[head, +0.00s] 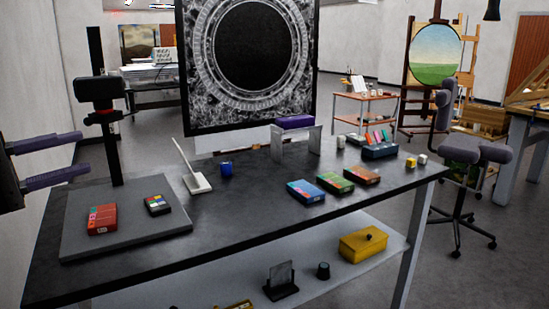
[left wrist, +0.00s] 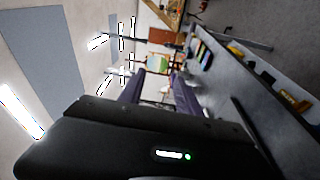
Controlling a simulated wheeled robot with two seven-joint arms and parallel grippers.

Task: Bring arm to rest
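My left gripper (head: 85,152) comes in from the left edge of the head view. Its two purple-grey fingers are spread apart with nothing between them. It is raised in the air at the left end of the dark table (head: 255,218), apart from the things on it. In the left wrist view the two fingers of the left gripper (left wrist: 161,84) also show apart and empty. My right arm and right gripper are not in view.
A grey board (head: 130,235) holds a red box (head: 102,219), a colour-patch card (head: 157,205) and a black post stand (head: 112,150). The front middle of the tabletop is clear.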

